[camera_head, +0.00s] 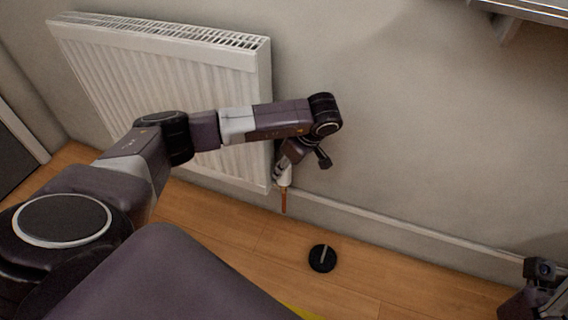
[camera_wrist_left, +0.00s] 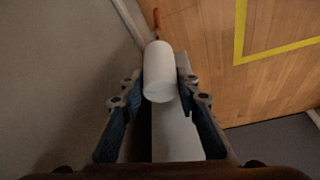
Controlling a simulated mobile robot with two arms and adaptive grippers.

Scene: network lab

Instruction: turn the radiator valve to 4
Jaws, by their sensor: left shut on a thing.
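The white radiator valve (camera_head: 285,181) sits at the lower right corner of the white radiator (camera_head: 180,90), above a copper-coloured pipe. My left gripper (camera_head: 284,170) is at the valve, mostly hidden by its own wrist in the head view. In the left wrist view, the valve's white cylindrical head (camera_wrist_left: 160,72) lies between the two fingers of my left gripper (camera_wrist_left: 159,82), which is shut on it. No number or mark on the valve is readable. Part of my right arm shows at the lower right edge of the head view; the state of its gripper (camera_head: 545,290) is unclear.
A round black object (camera_head: 322,262) with a pale bar lies on the wooden floor (camera_head: 240,235). A skirting board (camera_head: 400,228) runs along the wall. A metallic shelf edge (camera_head: 530,12) juts out at the upper right. Yellow floor tape (camera_wrist_left: 241,30) shows in the left wrist view.

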